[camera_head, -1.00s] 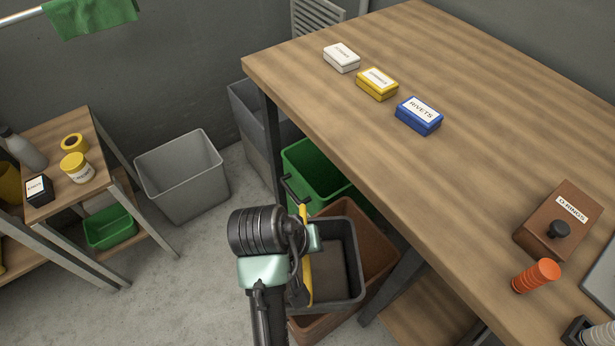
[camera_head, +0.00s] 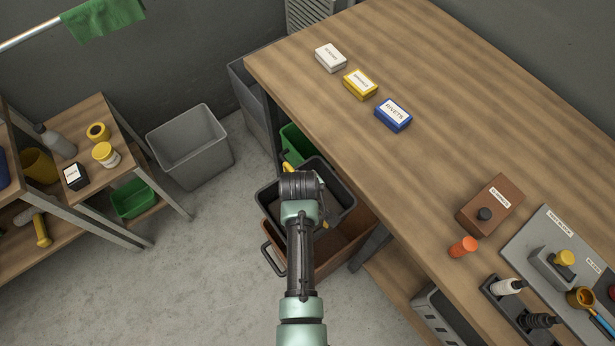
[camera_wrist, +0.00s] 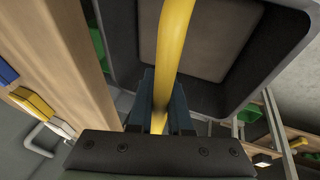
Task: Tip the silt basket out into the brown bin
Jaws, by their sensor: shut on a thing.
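The dark grey silt basket (camera_head: 341,192) hangs over the brown bin (camera_head: 340,252) in the head view, partly hidden by my arm. My gripper (camera_head: 303,178) is shut on the basket's yellow handle; in the wrist view the handle (camera_wrist: 172,50) runs between the fingers. Below the handle the wrist view shows the basket's dark walls and a flat brown-grey floor or load (camera_wrist: 210,40); I cannot tell which. The brown bin stands on the floor beside the workbench, its far part hidden by the basket.
The wooden workbench (camera_head: 400,100) is close on the right, its edge near the basket. A green bin (camera_head: 296,142) stands just behind the brown one. A grey bin (camera_head: 190,150) and a low shelf unit (camera_head: 95,180) are to the left. Open floor lies front left.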

